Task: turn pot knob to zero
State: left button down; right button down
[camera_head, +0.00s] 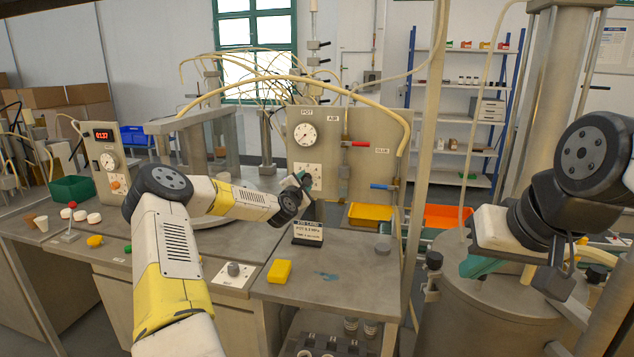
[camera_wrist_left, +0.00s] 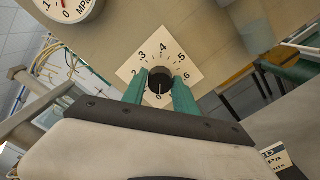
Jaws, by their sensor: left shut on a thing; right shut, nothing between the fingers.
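In the wrist view the green fingers of my left gripper (camera_wrist_left: 160,90) are shut on the knob, one on each side. In the head view the dial plate (camera_head: 309,170) is on the upright panel under the POT gauge (camera_head: 306,134), and my left gripper (camera_head: 304,184) partly covers it. My right gripper (camera_head: 481,264) is shut and empty at the far right.
A yellow block (camera_head: 279,271) lies on the bench. Red (camera_head: 356,144) and blue (camera_head: 382,187) valve handles stick out to the right of the dial. A large metal vessel (camera_head: 470,310) stands under my right arm.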

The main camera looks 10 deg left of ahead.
pick_arm(q)
jog(key=shift+f, duration=0.1)
jog(key=c, duration=1)
grip_release()
jog(key=shift+o, duration=0.2)
jog(key=s, duration=0.7)
jog(key=shift+s+a, duration=0.15)
jog(key=shift+s, duration=0.25)
